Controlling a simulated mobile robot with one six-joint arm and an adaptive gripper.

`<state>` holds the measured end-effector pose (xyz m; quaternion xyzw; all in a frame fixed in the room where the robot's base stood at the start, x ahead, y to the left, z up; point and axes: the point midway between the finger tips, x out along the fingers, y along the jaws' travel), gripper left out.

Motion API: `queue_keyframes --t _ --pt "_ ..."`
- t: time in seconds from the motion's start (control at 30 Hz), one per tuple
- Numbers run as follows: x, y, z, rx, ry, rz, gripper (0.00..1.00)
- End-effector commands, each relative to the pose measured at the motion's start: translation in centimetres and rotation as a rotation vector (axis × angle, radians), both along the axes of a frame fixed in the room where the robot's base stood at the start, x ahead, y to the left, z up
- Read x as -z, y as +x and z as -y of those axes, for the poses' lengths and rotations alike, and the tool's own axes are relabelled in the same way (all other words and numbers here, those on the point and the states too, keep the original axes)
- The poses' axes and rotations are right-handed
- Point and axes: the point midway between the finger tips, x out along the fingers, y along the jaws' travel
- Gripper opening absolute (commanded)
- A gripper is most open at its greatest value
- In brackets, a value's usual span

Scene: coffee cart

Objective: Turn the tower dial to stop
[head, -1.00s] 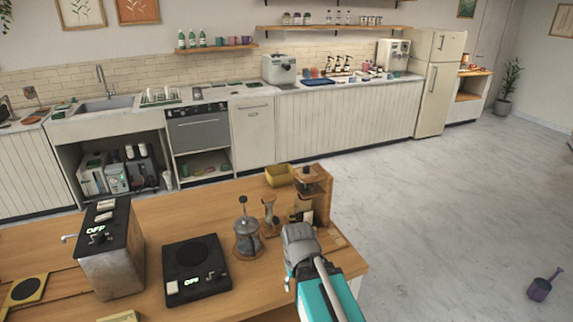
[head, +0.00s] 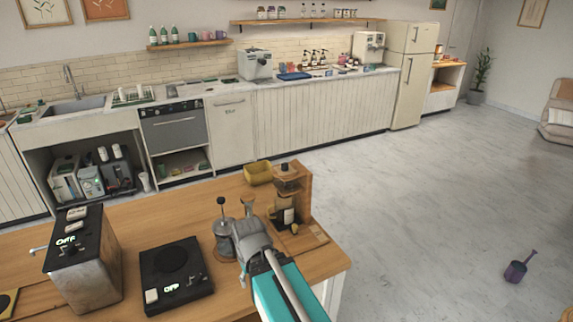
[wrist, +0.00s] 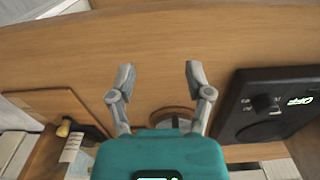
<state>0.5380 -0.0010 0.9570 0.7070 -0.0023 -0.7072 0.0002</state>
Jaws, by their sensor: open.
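The tower (head: 304,185) stands near the right end of the wooden counter in the head view. It has a wooden back, a clear vessel on top and a dark bottle below. A small amber part shows by the bottle, but I cannot tell whether it is the dial. In the wrist view, a small black-and-yellow part (wrist: 63,128) shows at lower left beside a wooden board, with no readable marking. My gripper (wrist: 160,72) is open and empty, its fingers spread above bare counter. In the head view it is left of the tower, apart from it, partly covering the metal press (head: 222,228).
A black hotplate (head: 175,258) reading OFF lies left of the press; it also shows in the wrist view (wrist: 270,103). A metal boiler box (head: 85,275) reading OFF stands further left. A yellow bin (head: 258,172) stands behind.

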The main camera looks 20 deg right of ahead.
Motion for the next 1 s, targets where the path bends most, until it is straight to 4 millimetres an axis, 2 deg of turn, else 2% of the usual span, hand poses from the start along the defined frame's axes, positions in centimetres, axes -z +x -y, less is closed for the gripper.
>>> queue_keyframes --t 0.17,0.2,0.23,0.47,0.7,1.0 --pt "-0.7 0.9 0.6 0.045 -0.039 0.011 0.71" --pt "-0.9 1.3 -0.2 0.069 -0.057 0.017 0.71" --pt "-1.2 1.6 -0.1 0.089 -0.074 0.022 0.71" --pt "-4.4 5.5 2.7 0.316 -0.261 0.113 0.71" --pt "-10.0 10.9 6.4 0.616 -0.491 0.332 0.71" --pt "-18.4 17.6 9.2 0.915 -0.671 0.721 0.71"
